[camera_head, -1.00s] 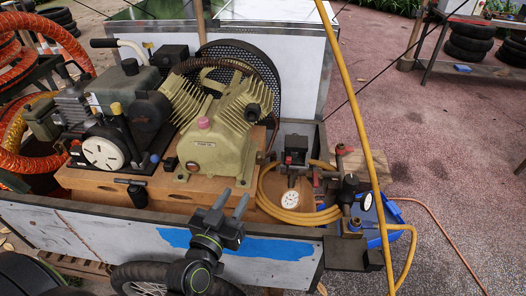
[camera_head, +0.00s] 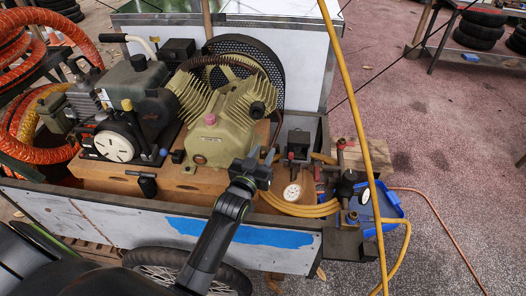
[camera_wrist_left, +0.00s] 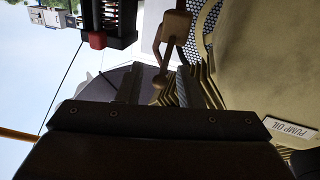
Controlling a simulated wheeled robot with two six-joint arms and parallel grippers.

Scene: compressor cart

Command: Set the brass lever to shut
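My left gripper (camera_head: 262,156) is open and empty, held above the cart's front board beside the olive compressor pump (camera_head: 222,128). In the left wrist view its two fingers (camera_wrist_left: 158,88) stand apart. Beyond them is a brown metal piece (camera_wrist_left: 175,27) with a rod and rounded end near the gap, apparently untouched. I cannot tell whether it is the brass lever. In the head view no lever is clear; small fittings crowd the valve manifold (camera_head: 345,190) at the cart's right end. My right gripper is not in view.
A black switch box with a red knob (camera_head: 297,146) stands right of the pump. A white-faced gauge (camera_head: 292,192) and a coiled yellow hose (camera_head: 305,209) lie near. A taut yellow hose (camera_head: 362,120) crosses in front. A blue bin (camera_head: 389,205) stands right.

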